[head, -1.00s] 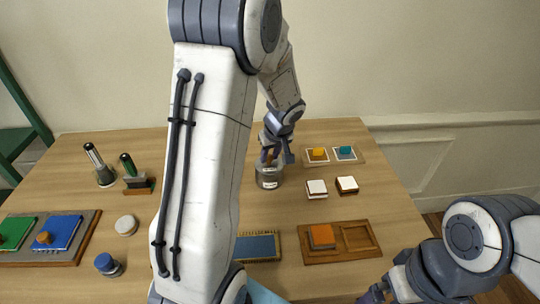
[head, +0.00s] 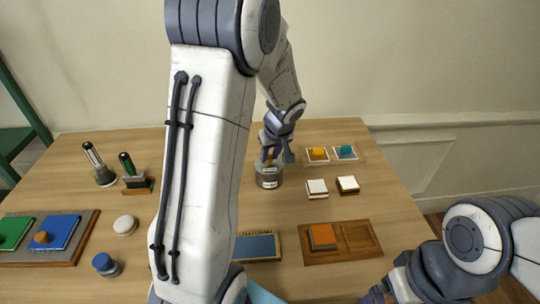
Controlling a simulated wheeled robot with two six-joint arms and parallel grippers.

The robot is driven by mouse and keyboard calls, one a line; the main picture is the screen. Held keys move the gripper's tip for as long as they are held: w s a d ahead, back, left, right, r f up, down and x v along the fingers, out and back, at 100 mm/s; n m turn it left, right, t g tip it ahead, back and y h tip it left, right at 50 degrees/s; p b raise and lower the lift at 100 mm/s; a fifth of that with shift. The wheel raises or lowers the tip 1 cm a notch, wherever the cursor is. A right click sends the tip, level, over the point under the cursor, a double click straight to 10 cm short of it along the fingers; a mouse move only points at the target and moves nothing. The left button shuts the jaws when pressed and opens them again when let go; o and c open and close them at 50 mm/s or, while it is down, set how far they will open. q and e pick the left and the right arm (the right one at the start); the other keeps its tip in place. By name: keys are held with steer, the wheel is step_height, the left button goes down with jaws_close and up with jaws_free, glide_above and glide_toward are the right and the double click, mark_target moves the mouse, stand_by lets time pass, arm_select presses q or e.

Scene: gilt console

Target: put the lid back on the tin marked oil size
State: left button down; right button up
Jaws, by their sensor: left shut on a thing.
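A grey metal tin (head: 269,181) with a pale label stands on the table behind my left forearm; the lettering is too small to read. My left gripper (head: 271,158) is directly over the tin's mouth, pointing down, and is shut on the lid, of which a small brown knob-like part shows between the fingers. The lid's rim is mostly hidden, so I cannot tell whether it rests fully on the tin. My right gripper (head: 376,294) is low at the bottom right, away from the tin; its jaw opening is not clear.
White-topped blocks (head: 317,188) and a tray with yellow and teal pieces (head: 330,160) stand right of the tin. A wooden tray (head: 358,240) lies nearer. At left are two upright cylinders (head: 133,172), a white disc (head: 125,225), a blue-topped jar (head: 106,264) and a board (head: 76,248).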

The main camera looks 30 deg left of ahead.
stand_by(0.4)
arm_select(q)
steer(key=shift+c, duration=0.2)
jaws_free()
steer(key=shift+r, duration=0.1)
steer(key=shift+r+p, duration=2.4)
steer(key=shift+r, duration=1.05)
jaws_close()
steer(key=shift+f, duration=0.25)
